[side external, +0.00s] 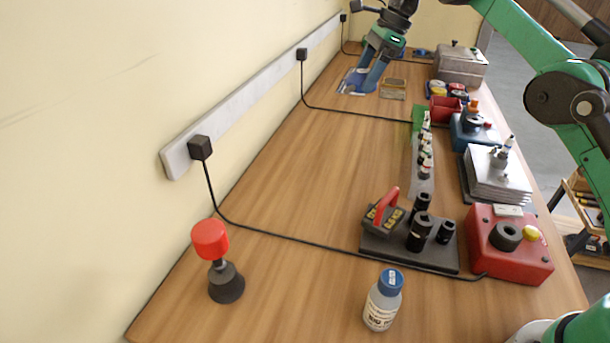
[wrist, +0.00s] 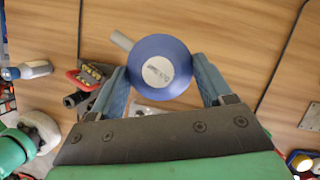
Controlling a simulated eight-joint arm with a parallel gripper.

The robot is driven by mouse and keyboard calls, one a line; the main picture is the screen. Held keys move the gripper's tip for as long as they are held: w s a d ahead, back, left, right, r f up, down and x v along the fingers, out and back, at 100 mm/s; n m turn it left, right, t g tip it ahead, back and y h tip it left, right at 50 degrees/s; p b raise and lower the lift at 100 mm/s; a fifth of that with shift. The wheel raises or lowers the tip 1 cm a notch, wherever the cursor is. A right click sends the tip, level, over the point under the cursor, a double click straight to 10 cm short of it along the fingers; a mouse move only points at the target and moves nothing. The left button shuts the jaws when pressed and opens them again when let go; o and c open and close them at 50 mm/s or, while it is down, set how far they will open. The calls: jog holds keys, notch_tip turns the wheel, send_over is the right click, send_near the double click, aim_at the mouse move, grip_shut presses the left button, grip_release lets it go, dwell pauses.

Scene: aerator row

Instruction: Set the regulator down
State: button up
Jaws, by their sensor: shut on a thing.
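The regulator (wrist: 158,50) shows in the wrist view as a round blue body with a pale grey centre disc and a short grey stub at its upper left. My gripper (wrist: 160,72) is shut on it, one blue finger on each side. In the side external view my gripper (side external: 368,84) points down at the far end of the wooden bench (side external: 300,170). I cannot pick out the regulator clearly there, and I cannot tell whether it touches the bench.
A metal box (side external: 460,64), red bin (side external: 444,108) and blue device (side external: 474,130) line the right edge. A black cable (side external: 350,111) crosses the bench. The middle left is clear.

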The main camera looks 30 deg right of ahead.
aim_at(349, 172)
notch_tip(349, 172, down, 19)
jog(key=shift+s+a, duration=0.1)
jog(key=shift+s, duration=0.05)
dwell(0.5)
jog(key=o, duration=1.4)
jog(key=shift+f, duration=0.1)
